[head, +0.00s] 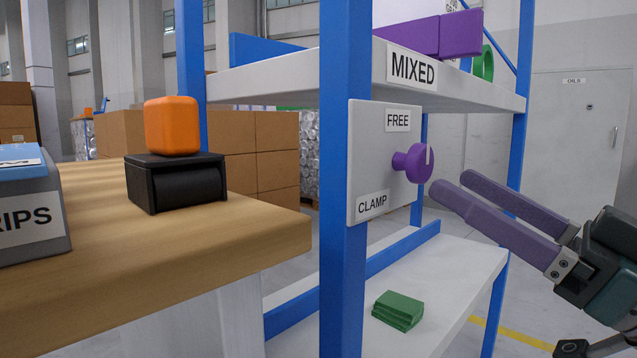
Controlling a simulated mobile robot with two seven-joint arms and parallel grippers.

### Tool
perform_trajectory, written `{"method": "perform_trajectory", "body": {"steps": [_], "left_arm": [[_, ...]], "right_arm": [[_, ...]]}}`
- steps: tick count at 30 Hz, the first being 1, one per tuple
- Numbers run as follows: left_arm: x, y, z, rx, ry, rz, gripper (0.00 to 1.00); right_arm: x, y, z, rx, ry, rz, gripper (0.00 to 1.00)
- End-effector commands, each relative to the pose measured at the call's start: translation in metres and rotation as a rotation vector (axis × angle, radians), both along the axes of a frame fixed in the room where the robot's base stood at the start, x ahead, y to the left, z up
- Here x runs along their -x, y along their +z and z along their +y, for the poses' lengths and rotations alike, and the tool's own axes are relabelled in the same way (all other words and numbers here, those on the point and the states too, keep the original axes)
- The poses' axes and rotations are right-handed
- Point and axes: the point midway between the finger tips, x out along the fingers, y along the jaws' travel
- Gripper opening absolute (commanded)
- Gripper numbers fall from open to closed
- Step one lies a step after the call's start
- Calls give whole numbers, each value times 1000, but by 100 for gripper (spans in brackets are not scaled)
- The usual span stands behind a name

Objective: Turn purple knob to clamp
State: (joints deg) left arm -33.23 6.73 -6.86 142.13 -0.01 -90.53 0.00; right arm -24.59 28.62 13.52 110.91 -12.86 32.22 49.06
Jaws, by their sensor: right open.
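The purple knob (413,163) sits on a pale panel (370,160) fixed to a blue shelf post. A white mark on its face points up. The panel carries a FREE label (397,120) above the knob and a CLAMP label (372,204) below it. My right gripper (448,184) comes in from the right with two long purple fingers, open and empty. Its fingertips are just right of the knob and slightly below it. I cannot tell whether they touch it. My left gripper is not in view.
A wooden table (180,240) at left holds an orange block (171,125) on a black device (176,183) and a grey bin (30,215). The upper shelf, labelled MIXED (412,69), holds purple blocks. Green pieces (398,310) lie on the lower shelf. Blue posts (343,200) flank the panel.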

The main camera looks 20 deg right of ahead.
Motion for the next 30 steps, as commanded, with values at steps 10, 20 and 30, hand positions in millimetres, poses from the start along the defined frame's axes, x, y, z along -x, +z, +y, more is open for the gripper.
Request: {"method": "perform_trajectory", "body": {"steps": [10,20,30], "left_arm": [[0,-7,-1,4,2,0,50],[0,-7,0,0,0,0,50],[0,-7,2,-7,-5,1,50]], "right_arm": [[-31,14,13,0,-1,1,78],[-32,14,13,0,-1,1,69],[-32,14,13,0,-2,1,31]]}}
